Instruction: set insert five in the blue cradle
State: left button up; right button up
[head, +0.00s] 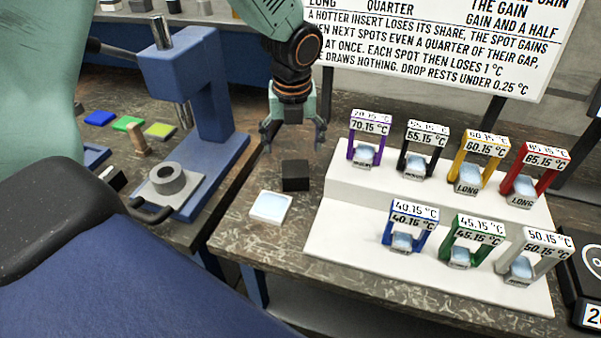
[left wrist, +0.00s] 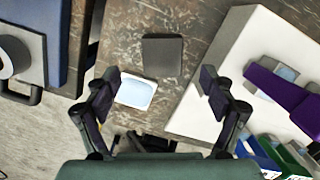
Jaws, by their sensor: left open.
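The blue cradle (head: 407,226), marked 40.15 °C, stands at the left of the white stand's lower step, with a pale blue piece inside its frame. Part of it shows low in the left wrist view (left wrist: 256,151). No insert marked five can be made out. A white square tile with a pale blue top (head: 270,207) lies on the table left of the stand; it also shows in the left wrist view (left wrist: 136,92). A dark block (head: 295,175) is behind it. My left gripper (head: 293,147) is open and empty, pointing down above the block. My right gripper is out of view.
The white stepped stand (head: 335,225) holds several other coloured cradles, including purple, black, yellow and red ones on its upper step. A blue microscope-like stand (head: 200,90) is at the left. A text board (head: 430,45) stands behind.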

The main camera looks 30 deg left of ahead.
aim_at(296, 168)
pick_arm(q)
jog(key=shift+s+d+f, duration=0.15)
jog(key=shift+s+f, duration=0.25)
jog(key=shift+f, duration=0.4)
jog(key=f, duration=0.2)
jog(key=w+f+b, duration=0.1)
jog(key=f, duration=0.2)
jog(key=shift+w, duration=0.15)
jog(key=shift+a+f, duration=0.2)
jog(key=shift+f, duration=0.15)
jog(key=shift+s+d+r, duration=0.25)
jog(key=shift+s, duration=0.1)
jog(key=shift+w, duration=0.1)
jog(key=shift+c, duration=0.5)
jog(key=shift+w+a+f, duration=0.15)
jog(key=shift+w+f, duration=0.1)
jog(key=c, duration=0.5)
jog(key=shift+s+r, duration=0.15)
jog(key=shift+s, duration=0.05)
jog(key=c, duration=0.4)
jog(key=shift+w, duration=0.2)
jog(key=c, duration=0.5)
grip_shut()
jog(key=shift+r, duration=0.15)
